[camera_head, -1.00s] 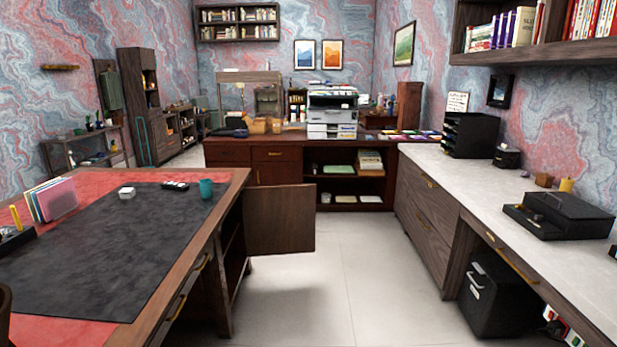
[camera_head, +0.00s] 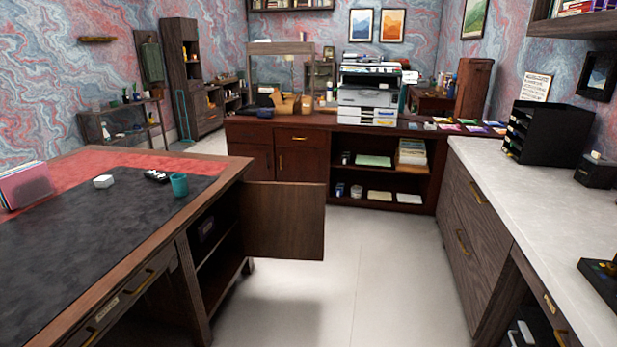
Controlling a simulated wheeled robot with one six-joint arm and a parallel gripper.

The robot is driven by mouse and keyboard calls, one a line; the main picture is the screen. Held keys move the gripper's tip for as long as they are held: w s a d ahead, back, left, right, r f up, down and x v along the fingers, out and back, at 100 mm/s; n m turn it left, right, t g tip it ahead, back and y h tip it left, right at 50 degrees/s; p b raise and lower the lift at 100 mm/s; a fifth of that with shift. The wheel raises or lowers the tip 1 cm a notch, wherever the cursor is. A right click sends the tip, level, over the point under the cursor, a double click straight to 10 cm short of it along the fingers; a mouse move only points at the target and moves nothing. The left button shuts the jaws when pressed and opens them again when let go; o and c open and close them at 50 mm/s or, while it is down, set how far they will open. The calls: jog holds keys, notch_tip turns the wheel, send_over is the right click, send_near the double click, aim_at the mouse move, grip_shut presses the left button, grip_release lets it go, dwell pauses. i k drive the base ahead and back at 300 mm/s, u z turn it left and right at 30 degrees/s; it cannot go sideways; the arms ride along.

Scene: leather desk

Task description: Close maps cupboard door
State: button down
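An open dark wooden cupboard door (camera_head: 283,221) stands out to the right from the far end of the desk (camera_head: 128,299) on the left. It hangs over the floor, roughly square to the desk's side. The desk cupboard (camera_head: 213,262) behind the opening shows a shelf and a dark item inside. A small label sits on the drawer nearer to me, but I cannot read it. My gripper is not in view.
A white-topped counter (camera_head: 560,202) with wooden drawers runs along the right. A dark red cabinet (camera_head: 290,159) with a printer (camera_head: 368,91) on it stands at the back. The pale tiled floor (camera_head: 340,300) between desk and counter is clear.

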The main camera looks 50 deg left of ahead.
aim_at(280, 221)
jog(key=u, duration=1.55)
jog(key=i, duration=3.8)
jog(key=u, duration=0.15)
